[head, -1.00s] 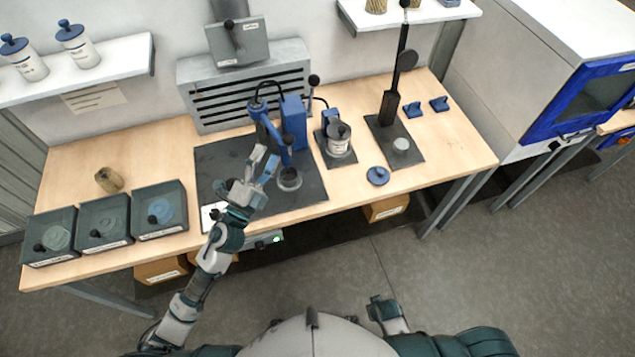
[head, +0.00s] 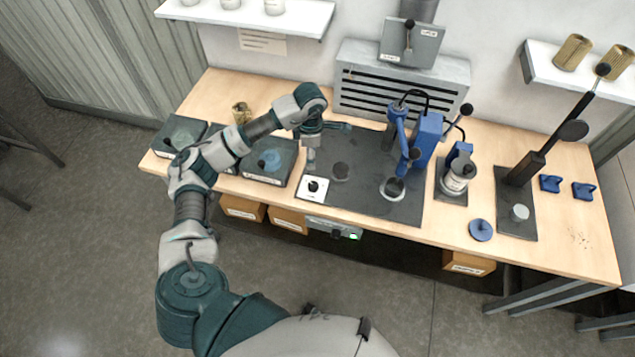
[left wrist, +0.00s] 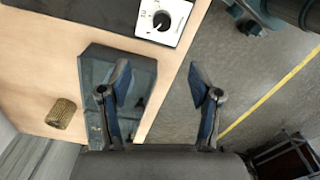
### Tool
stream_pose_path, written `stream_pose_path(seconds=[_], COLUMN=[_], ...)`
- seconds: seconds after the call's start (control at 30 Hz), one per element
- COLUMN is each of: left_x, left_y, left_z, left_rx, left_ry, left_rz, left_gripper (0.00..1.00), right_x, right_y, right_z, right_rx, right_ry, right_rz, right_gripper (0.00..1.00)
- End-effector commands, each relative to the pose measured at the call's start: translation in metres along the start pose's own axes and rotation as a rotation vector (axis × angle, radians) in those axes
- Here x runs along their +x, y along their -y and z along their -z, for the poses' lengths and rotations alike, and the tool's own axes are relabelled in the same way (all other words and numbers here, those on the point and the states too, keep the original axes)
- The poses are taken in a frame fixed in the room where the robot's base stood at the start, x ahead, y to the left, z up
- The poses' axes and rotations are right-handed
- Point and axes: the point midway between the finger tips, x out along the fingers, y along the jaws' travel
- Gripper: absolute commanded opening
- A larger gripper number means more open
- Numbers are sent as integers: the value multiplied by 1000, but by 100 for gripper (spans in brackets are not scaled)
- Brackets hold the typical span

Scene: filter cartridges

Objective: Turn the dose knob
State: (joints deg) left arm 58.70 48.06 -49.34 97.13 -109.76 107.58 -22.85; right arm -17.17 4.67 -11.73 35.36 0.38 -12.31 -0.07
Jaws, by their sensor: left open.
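The dose knob (head: 313,186) is a small black knob on a white dial plate at the left front corner of the dark mat (head: 365,205). In the left wrist view the knob (left wrist: 161,21) shows near the top edge, with its pointer and scale marks. My left gripper (head: 329,148) is open and empty, above the mat's left part, just behind the plate in the picture. In the left wrist view its two fingers (left wrist: 160,78) are spread apart, and the knob lies beyond the fingertips, not between them. My right gripper is out of view.
Dark lidded boxes (head: 268,162) stand left of the plate, with a brass cartridge (head: 241,112) behind them. A blue press (head: 426,140) with a cup (head: 393,189) stands on the mat's right. A control unit (head: 334,228) with a green light hangs under the table edge.

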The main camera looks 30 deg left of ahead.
Motion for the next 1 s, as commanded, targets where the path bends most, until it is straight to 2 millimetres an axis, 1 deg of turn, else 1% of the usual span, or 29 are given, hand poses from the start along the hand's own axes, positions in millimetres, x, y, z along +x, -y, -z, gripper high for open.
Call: stream_pose_path(seconds=[0.4,0.5,0.6,0.7,0.8,1.0], left_x=[97,119,136,149,156,160], left_y=[2,2,2,2,1,2], left_z=[0,0,0,-1,-1,-2], left_rx=[1,2,2,3,3,3], left_ry=[3,4,3,5,5,5], left_rz=[7,7,6,6,3,2], left_gripper=[63,63,63,63,63,63], right_x=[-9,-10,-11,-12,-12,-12], right_y=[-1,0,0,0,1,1], right_z=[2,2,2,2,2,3], right_rx=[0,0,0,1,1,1], right_ry=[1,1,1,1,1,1], right_rz=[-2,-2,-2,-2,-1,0], right_gripper=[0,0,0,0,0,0])
